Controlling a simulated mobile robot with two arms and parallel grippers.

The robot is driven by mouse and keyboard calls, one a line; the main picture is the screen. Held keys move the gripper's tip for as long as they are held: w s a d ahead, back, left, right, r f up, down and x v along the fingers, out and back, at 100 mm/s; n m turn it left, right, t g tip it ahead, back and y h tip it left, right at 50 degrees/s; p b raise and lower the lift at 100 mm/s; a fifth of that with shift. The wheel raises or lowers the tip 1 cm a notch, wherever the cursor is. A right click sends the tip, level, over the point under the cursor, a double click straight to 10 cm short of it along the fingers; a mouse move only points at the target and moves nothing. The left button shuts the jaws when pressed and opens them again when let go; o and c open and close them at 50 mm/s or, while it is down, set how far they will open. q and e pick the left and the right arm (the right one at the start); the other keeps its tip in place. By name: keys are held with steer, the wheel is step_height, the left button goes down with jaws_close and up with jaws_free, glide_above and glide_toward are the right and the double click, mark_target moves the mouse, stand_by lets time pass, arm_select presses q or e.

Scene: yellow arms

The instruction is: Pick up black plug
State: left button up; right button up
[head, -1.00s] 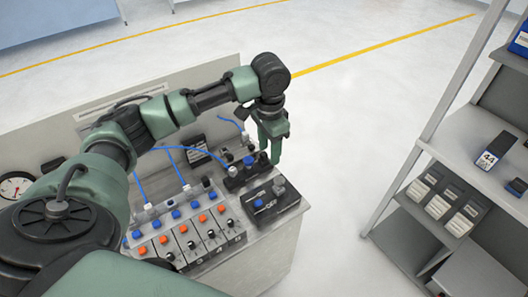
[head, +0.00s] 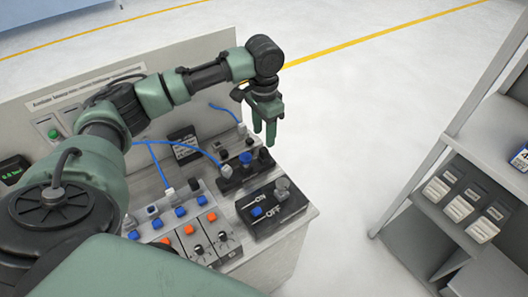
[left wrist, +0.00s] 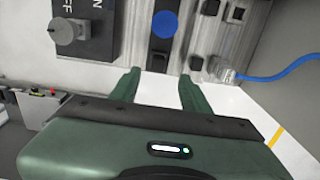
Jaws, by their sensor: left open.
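A black plug (head: 265,155) stands at the right end of a black strip (head: 235,182) on the bench panel, next to a blue round plug (head: 246,158). My left gripper (head: 264,136) points down, open and empty, close to the black plug in the head view. In the left wrist view a small black square top, likely the black plug (left wrist: 159,61), lies just beyond and between the open fingertips (left wrist: 158,77). I cannot tell if a finger touches it. The blue plug (left wrist: 165,24) lies farther along the strip. My right gripper is not in view.
A black ON/OFF box (head: 272,212) with a grey knob sits in front of the strip. Blue cables (head: 190,146) run across the panel behind. Orange and blue buttons fill the panel's near left. A shelf (head: 485,185) stands right, across open floor.

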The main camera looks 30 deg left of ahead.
mark_target(264, 149)
arm_select(q)
steer(key=shift+s+d+f, duration=0.1)
steer(key=shift+s+f, duration=0.15)
steer(key=shift+f, duration=0.1)
step_height(264, 149, down, 4)
steer(key=shift+d+r+p, duration=0.1)
steer(key=shift+r+p, duration=0.05)
steer(key=shift+p, duration=0.6)
steer(key=shift+w+f, duration=0.1)
steer(key=shift+f, duration=0.4)
steer(key=shift+c, duration=0.3)
steer(key=shift+r, duration=0.1)
jaws_close()
